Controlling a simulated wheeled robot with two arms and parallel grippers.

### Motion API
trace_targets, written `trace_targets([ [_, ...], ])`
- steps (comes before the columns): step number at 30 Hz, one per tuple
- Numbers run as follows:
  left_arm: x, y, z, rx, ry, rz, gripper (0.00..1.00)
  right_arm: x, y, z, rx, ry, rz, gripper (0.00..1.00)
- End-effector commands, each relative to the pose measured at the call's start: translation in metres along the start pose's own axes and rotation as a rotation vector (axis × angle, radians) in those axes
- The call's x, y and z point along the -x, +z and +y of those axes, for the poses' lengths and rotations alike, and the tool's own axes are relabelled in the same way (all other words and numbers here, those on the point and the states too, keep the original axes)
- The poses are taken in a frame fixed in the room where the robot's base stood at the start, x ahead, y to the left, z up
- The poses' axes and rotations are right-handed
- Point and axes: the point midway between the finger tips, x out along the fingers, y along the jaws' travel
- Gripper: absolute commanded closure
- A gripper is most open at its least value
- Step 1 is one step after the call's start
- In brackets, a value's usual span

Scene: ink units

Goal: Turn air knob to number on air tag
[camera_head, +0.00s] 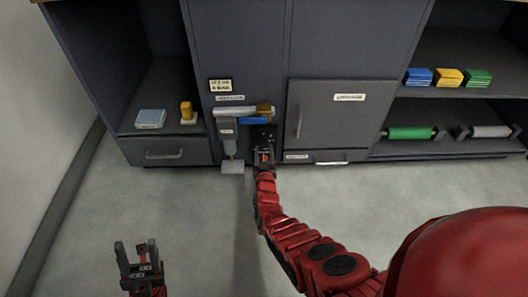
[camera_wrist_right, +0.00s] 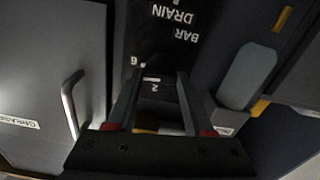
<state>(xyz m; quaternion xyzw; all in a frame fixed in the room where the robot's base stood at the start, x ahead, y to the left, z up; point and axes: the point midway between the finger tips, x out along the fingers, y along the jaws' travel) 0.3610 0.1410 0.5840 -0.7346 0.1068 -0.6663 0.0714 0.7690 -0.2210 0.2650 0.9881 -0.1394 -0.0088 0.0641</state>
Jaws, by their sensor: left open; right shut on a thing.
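A cream tag (camera_head: 220,86) with small dark print, possibly the air tag, is on the cabinet front above the pipework; I cannot read its number. A black panel (camera_wrist_right: 175,18) in the right wrist view carries upside-down white print, "BAR" and "DRAIN", with a 6 and a 2. The dark air knob (camera_wrist_right: 158,66) sits on this panel between the fingers of my right gripper (camera_wrist_right: 158,84), which is shut on it. The right gripper (camera_head: 264,148) covers most of the knob in the head view. My left gripper (camera_head: 137,248) is open and empty above the floor.
A grey unit (camera_head: 229,130) with a blue part (camera_head: 253,121) stands left of the panel. A cabinet door (camera_head: 345,120) with a vertical handle is to the right. Shelves hold coloured blocks (camera_head: 448,77) and rolls (camera_head: 412,133). The floor in front is clear.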

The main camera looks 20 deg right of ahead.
Motion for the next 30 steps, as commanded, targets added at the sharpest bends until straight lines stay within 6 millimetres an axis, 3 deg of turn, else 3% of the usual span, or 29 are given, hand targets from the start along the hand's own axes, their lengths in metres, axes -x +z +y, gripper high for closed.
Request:
trace_targets([
  [10,0.0019,0.0006,0.0016,0.002,0.005,0.000,0.50,0.0011,0.0023,-0.0004,-0.127,-0.001,-0.004,1.00],
  [25,0.0020,0.0007,0.0017,0.002,0.006,-0.001,0.50,0.0011,0.0023,-0.0008,-0.146,-0.002,-0.005,1.00],
  [26,0.0020,0.0007,0.0017,0.002,0.006,-0.001,0.50,0.0011,0.0021,-0.0008,-0.146,-0.002,-0.005,0.46],
  [30,0.0020,0.0007,0.0017,0.002,0.006,-0.001,0.50,0.0008,0.0015,-0.0006,-0.146,-0.001,-0.003,0.21],
])
